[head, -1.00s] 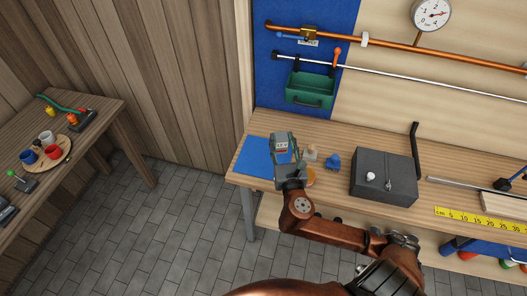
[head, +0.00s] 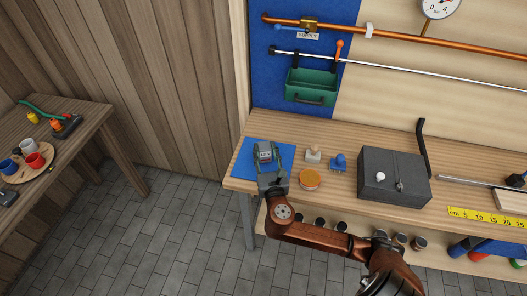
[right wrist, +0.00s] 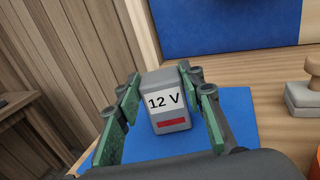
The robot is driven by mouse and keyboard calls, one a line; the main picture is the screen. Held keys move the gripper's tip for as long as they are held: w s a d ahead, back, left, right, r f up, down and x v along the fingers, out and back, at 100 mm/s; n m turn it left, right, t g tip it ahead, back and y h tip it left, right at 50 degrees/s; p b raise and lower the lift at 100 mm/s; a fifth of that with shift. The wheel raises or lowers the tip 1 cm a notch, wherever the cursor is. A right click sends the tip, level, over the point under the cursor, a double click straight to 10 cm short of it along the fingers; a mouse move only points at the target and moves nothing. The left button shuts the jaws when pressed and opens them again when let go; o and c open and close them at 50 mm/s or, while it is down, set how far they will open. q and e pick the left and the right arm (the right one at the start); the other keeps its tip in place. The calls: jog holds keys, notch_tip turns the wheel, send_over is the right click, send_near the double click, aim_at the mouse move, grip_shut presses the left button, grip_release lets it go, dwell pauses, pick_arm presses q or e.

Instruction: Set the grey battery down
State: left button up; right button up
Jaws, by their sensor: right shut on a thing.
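The grey battery (right wrist: 165,92) has a white "12 V" label and a red stripe in the right wrist view. It sits between the fingers of my right gripper (right wrist: 162,112), which is shut on it. In the head view the battery (head: 264,152) and the right gripper (head: 269,170) are over the blue mat (head: 284,151) at the bench's left end. I cannot tell whether the battery's underside touches the mat. The mat also shows in the right wrist view (right wrist: 238,105). My left gripper is not in view.
Right of the mat are a stamp (head: 313,154), an orange-topped tin (head: 309,179), a blue object (head: 338,163) and a dark grey box (head: 393,176) with a lever. A green bin (head: 311,86) hangs behind. A side table (head: 60,150) stands left.

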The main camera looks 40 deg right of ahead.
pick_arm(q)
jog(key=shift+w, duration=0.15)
pick_arm(e)
jog(key=shift+f, duration=0.1)
jog(key=o, duration=1.3)
jog(key=shift+o, duration=0.2)
jog(key=shift+s+a, duration=0.15)
jog(key=shift+s, duration=0.15)
jog(key=p+v, duration=0.3)
jog(key=v, duration=0.7)
jog(key=shift+s, duration=0.2)
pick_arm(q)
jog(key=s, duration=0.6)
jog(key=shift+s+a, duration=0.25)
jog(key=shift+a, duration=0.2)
pick_arm(e)
jog(key=shift+s+a, duration=0.3)
jog(key=shift+s, duration=0.15)
